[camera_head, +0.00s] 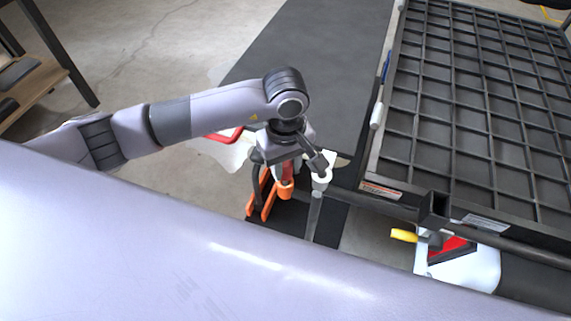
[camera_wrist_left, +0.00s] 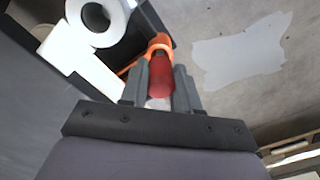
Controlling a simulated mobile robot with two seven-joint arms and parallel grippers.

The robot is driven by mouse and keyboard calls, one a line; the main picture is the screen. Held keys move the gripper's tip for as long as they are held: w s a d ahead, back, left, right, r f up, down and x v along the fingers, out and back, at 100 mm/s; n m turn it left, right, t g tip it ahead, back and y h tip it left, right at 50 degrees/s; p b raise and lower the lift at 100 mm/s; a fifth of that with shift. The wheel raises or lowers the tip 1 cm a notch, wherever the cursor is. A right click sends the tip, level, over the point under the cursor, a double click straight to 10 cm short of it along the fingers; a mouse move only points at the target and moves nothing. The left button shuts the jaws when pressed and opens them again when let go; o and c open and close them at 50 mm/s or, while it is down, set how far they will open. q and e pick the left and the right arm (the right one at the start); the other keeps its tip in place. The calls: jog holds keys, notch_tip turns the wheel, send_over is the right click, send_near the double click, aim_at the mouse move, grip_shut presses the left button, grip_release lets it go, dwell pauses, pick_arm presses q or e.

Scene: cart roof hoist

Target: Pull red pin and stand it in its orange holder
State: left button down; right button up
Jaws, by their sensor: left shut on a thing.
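My left gripper (camera_head: 286,166) is shut on the red pin (camera_head: 288,173), just above the orange holder (camera_head: 285,190) in the head view. In the left wrist view the red pin (camera_wrist_left: 160,76) sits between the two grey fingers of the gripper (camera_wrist_left: 162,82). The orange holder (camera_wrist_left: 160,42) is directly beyond the pin's far end. The pin lines up with the holder, and its far end overlaps the holder's opening in the picture. I cannot tell how deep the end sits. The fingers hide part of the pin. My right gripper is not in view.
A white ring (camera_head: 323,173) on a grey post stands close to the right of the holder; it also shows in the left wrist view (camera_wrist_left: 96,20). A dark grid frame (camera_head: 480,110) fills the right. A yellow handle (camera_head: 404,236) is at lower right. A wooden bench (camera_head: 35,88) stands far left.

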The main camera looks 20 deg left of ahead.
pick_arm(q)
jog(key=shift+r+p, duration=0.45)
jog(key=shift+r, duration=0.6)
jog(key=shift+f+b, duration=0.1)
jog(key=shift+b, duration=0.2)
jog(key=shift+b, duration=0.5)
dwell(1.2)
jog(key=shift+f+b, duration=2.3)
jog(key=shift+f, duration=0.05)
jog(key=c, duration=0.7)
grip_release()
jog(key=shift+c, duration=0.2)
